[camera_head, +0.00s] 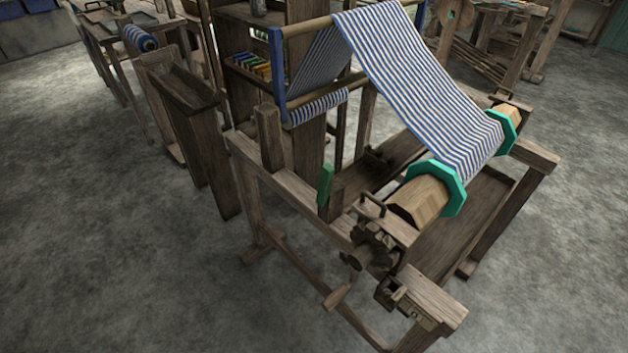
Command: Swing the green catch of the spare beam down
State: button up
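A small green catch (325,186) stands roughly upright at the near side frame of the wooden loom. It is beside a short wooden block, left of the wooden beam (422,201) with teal end flanges. Blue-and-white striped cloth (425,85) runs down onto this beam. I cannot tell from this view which beam the green catch belongs to. My gripper is not in view, and nothing touches the catch.
A dark toothed wheel (372,248) and a metal handle (373,204) sit near the beam's end. The loom's side rail (290,186) and an upright post (269,138) are left of the catch. Grey floor (120,260) is clear at the front left.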

aim_at(327, 174)
jog(key=i+j+z, duration=0.15)
jog(key=j+z, duration=0.3)
jog(key=j, duration=0.7)
jog(key=j+z, duration=0.5)
jog(key=j, duration=0.65)
jog(key=i+j+z, duration=0.1)
jog(key=j, duration=0.25)
jog(key=i+j, duration=0.25)
jog(key=j, duration=0.15)
jog(key=i+j+z, duration=0.15)
jog(key=j, duration=0.2)
jog(key=k+l+u, duration=0.1)
jog(key=k+u, duration=0.55)
